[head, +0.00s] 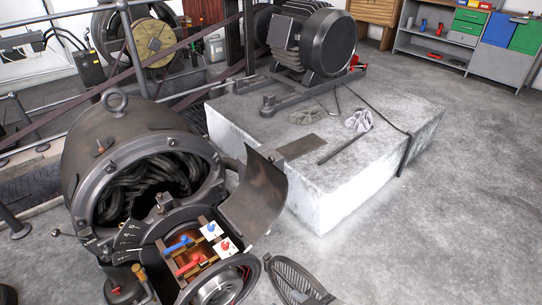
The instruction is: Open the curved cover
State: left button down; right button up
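The curved cover (256,197) is a dark, bent metal plate at the right side of the big round dynamo (120,150). It stands swung out from the dynamo's body, its upper end close to the pale block. The dynamo's front opening is uncovered, and black coils (150,185) show inside. Below the opening are a copper-coloured part and brush gear with blue (178,246) and red (188,266) handles. How the cover is fixed to the dynamo is hard to make out. Neither of my grippers is in view.
A pale concrete block (330,185) stands right of the dynamo, bearing a dark motor (315,40), gloves (359,120) and a bar. An oval grille (297,280) lies low in front. Railings and a belt are at left; the right floor is clear.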

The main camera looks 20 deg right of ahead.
aim_at(259, 201)
jog(key=k, duration=1.55)
jog(key=z, duration=1.65)
jog(key=i, duration=4.55)
jog(key=u, duration=4.6)
jog(key=i, duration=1)
jog(key=z, duration=0.05)
